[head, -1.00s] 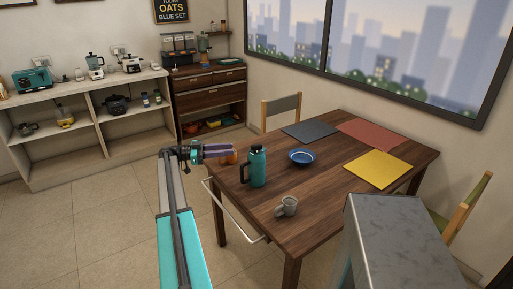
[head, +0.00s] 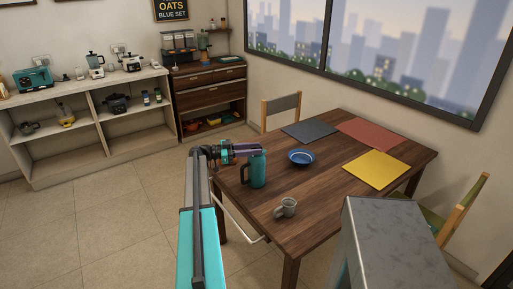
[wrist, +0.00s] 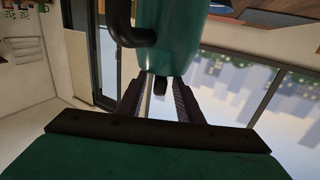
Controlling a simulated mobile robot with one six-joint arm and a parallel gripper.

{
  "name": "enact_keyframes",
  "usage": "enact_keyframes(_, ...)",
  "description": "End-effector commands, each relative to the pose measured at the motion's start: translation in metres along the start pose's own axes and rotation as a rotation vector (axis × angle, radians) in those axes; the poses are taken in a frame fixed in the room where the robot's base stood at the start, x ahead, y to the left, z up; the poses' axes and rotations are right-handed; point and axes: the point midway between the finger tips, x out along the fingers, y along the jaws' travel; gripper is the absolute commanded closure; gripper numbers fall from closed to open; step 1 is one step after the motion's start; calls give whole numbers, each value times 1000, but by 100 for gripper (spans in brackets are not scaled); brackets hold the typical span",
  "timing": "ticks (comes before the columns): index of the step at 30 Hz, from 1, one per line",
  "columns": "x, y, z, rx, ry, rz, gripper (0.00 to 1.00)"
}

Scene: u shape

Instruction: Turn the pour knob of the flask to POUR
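The teal flask (head: 257,171) stands upright on the wooden table near its left edge, with its dark handle on the left. In the wrist view the flask (wrist: 180,32) fills the top middle, with the handle (wrist: 122,28) to its left. The small dark pour knob (wrist: 160,84) shows at the flask's top end, between my fingertips. My gripper (wrist: 160,92) is open around the knob, with narrow gaps at its sides; I cannot tell whether a finger touches it. In the head view my gripper (head: 257,150) covers the flask's top, and the knob's setting cannot be read.
Grey, red and yellow mats lie on the wooden table (head: 335,200). A chair (head: 281,110) stands behind. The floor to the left is clear.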

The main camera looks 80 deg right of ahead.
Motion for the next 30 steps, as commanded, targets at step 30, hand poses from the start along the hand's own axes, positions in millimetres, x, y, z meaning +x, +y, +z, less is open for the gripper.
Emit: enact_keyframes(30,13,0,1,0,-1,-7,100)
